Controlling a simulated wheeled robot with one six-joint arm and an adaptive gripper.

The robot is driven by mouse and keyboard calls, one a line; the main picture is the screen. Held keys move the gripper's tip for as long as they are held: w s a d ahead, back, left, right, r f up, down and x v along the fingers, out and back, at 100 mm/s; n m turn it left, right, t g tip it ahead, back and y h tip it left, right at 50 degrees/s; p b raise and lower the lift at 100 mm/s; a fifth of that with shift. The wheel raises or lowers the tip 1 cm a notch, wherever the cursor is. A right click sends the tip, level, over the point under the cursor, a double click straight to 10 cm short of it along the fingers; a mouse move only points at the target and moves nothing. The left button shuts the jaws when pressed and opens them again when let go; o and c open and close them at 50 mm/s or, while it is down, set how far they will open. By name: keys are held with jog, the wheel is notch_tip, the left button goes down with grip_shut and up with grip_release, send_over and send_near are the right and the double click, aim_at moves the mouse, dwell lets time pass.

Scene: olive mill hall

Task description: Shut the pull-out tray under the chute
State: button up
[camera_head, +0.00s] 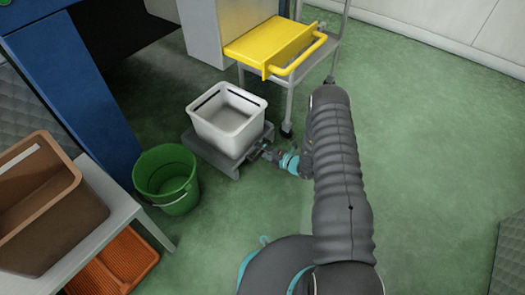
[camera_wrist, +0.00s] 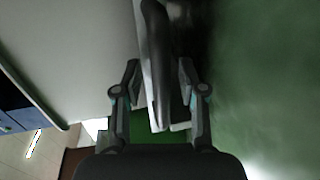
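A low grey tray (camera_head: 210,152) sticks out near the floor beside the blue machine, with a white bin (camera_head: 222,128) standing on it. My gripper (camera_head: 268,152) is low at the tray's right front side. In the wrist view my gripper (camera_wrist: 159,72) has its two fingers apart, one on each side of a dark bar (camera_wrist: 156,50) that looks like the tray's handle. The left finger is close to the bar; a narrow gap shows at the right finger. Contact cannot be made out. The bin's pale wall fills the left of the wrist view. The chute cannot be made out.
A green bucket (camera_head: 167,180) stands left of the tray. A brown crate (camera_head: 45,205) is on a table at left, with an orange crate (camera_head: 118,262) below. A yellow-topped cart (camera_head: 265,45) stands behind.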

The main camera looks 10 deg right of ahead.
jog(key=shift+d, duration=0.2)
jog(key=v, duration=1.2)
dwell(0.4)
